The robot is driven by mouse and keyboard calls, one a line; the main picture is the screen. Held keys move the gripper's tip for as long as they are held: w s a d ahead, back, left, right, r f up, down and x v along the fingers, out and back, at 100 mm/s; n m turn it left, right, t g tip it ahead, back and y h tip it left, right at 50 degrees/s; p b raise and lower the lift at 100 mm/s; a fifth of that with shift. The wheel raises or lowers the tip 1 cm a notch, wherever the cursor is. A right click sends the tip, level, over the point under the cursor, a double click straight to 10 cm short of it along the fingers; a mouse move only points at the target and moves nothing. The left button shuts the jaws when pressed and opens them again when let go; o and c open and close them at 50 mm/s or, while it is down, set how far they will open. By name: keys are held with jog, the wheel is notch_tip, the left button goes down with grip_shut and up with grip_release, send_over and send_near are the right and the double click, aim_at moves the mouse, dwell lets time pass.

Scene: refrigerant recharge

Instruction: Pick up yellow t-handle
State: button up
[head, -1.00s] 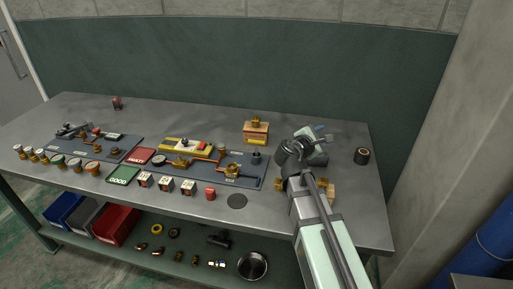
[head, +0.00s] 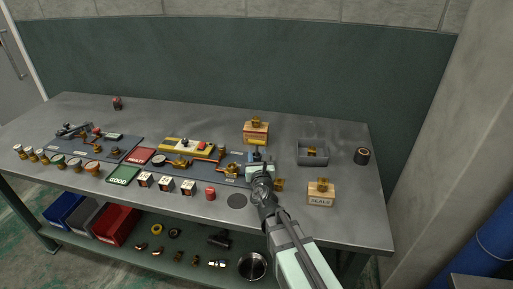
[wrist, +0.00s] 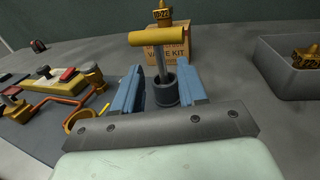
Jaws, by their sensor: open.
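The yellow t-handle (wrist: 157,36) shows in the wrist view as a yellow crossbar on a grey shaft. It stands upright in a dark round holder (wrist: 166,93). My gripper (wrist: 161,82) is open, with one blue finger on each side of the shaft in that view, below the crossbar. I cannot tell whether either finger touches it. In the head view my gripper (head: 259,166) is at the right end of the dark mat, and the arm and gripper largely hide the t-handle there.
A valve kit box (head: 256,132) with a brass piece on top stands just behind. A grey bin (head: 313,157) and a seals box (head: 320,195) stand to the right. A yellow block (wrist: 58,82) and copper pipework (wrist: 80,103) lie left of my gripper.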

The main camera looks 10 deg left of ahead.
aim_at(257, 149)
jog(key=x, duration=0.6)
jog(key=shift+w, duration=0.25)
grip_shut()
